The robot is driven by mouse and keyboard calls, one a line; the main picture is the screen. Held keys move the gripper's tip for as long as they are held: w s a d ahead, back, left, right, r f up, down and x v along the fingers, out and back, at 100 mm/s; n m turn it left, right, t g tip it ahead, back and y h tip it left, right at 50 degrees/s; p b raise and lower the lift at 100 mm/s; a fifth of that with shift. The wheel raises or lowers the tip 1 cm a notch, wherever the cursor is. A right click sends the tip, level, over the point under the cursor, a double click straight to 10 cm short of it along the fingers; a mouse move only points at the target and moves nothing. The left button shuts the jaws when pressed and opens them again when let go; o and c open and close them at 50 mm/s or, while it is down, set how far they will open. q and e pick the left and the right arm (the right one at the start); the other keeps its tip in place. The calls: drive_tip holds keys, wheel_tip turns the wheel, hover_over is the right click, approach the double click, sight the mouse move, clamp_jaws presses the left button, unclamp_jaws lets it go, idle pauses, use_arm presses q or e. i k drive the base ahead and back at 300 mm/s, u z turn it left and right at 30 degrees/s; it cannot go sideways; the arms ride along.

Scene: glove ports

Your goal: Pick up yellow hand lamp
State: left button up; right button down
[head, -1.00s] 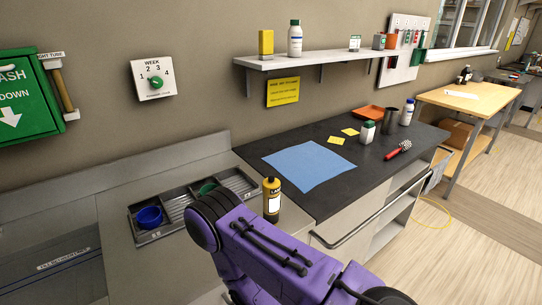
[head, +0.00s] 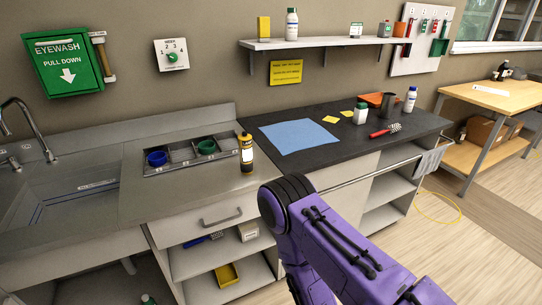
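The label is too small to read surely. My purple arm comes in from the lower right, its dark rounded joint in front of the counter and to the right of the lamp. Neither gripper shows in the head view.
The tray (head: 150,170) holds a blue bowl (head: 157,158) and a green bowl (head: 207,147). A blue mat (head: 298,136), a white bottle with green cap (head: 360,114) and a red-handled brush (head: 384,130) lie or stand on the dark worktop. A sink (head: 75,190) is at left.

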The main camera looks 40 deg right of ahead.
sight(245, 142)
drive_tip(key=z, duration=0.9)
drive_tip(key=i, duration=0.3)
